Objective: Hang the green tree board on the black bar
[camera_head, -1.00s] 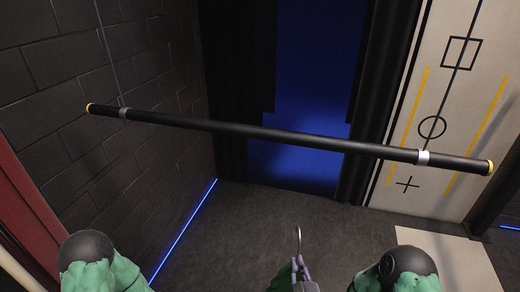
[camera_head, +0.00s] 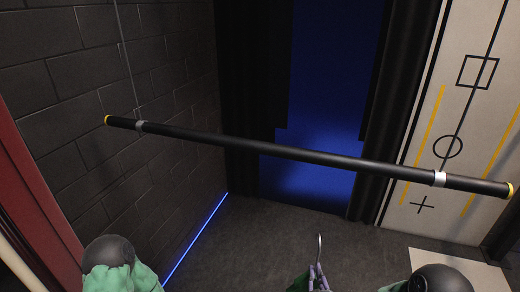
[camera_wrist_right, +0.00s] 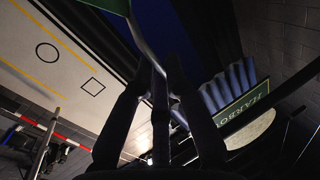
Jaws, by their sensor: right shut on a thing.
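The black bar (camera_head: 290,152) hangs across the head view, with yellow ends and a light band near each end. My right gripper (camera_head: 318,278) is low in the middle of the head view, below the bar and apart from it in the picture. A thin metal hook (camera_head: 319,243) rises from its fingers. In the right wrist view a grey curved hook stem (camera_wrist_right: 146,42) runs between the fingers (camera_wrist_right: 158,85), which are shut on it. A green piece at the top edge, probably the green tree board (camera_wrist_right: 112,4), is mostly cut off. My left gripper is out of view.
A dark brick wall (camera_head: 80,110) is on the left, with a thin wire (camera_head: 122,45) rising from the bar. A pale panel (camera_head: 465,120) with black shapes and yellow lines stands behind the bar's right end. The wrist view shows a sign lettered "HARBO" (camera_wrist_right: 248,103).

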